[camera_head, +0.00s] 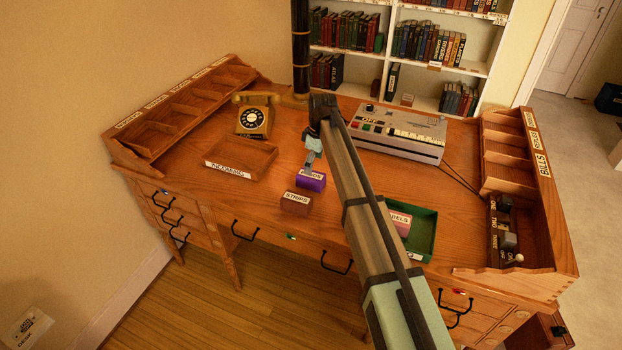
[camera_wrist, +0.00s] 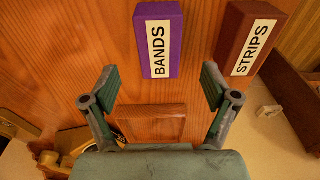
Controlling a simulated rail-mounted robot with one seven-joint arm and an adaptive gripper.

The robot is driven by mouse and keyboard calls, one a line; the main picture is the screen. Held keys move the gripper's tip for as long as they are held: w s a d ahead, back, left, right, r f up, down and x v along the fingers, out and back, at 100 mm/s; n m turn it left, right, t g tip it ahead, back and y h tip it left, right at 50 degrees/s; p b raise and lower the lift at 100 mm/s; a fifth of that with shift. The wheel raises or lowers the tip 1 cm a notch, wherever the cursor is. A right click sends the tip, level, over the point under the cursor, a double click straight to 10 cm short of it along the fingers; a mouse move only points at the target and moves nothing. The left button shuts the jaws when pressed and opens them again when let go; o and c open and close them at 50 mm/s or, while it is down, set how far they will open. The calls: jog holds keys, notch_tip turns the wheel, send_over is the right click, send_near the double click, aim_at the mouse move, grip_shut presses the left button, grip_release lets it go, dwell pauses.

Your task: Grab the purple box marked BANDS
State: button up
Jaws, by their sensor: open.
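The purple box marked BANDS (camera_head: 316,184) lies on the wooden desk near its front middle, label up. In the wrist view the purple box (camera_wrist: 175,52) lies ahead of the fingertips and sideways between their lines, with a gap. My gripper (camera_head: 310,158) is at the box's far side in the head view and covers part of its label. In the wrist view my gripper (camera_wrist: 160,82) is open, with nothing between the fingers. Its exact height above the desk is hard to tell.
A brown box marked STRIPS (camera_head: 296,203) sits close beside the purple one. An INCOMING tray (camera_head: 240,174) and a telephone (camera_head: 254,118) are to the left. A switch console (camera_head: 400,145) and a green tray (camera_head: 427,222) with a pink box (camera_head: 402,220) are to the right.

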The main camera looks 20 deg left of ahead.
aim_at(311, 177)
jog(key=shift+a+f+p, duration=0.25)
jog(key=shift+f+p, duration=0.25)
jog(key=shift+f, duration=1.35)
jog(key=shift+a+f+p, duration=0.2)
jog(key=shift+f+p, duration=0.25)
jog(key=shift+f, duration=1.35)
jog(key=c, duration=1.3)
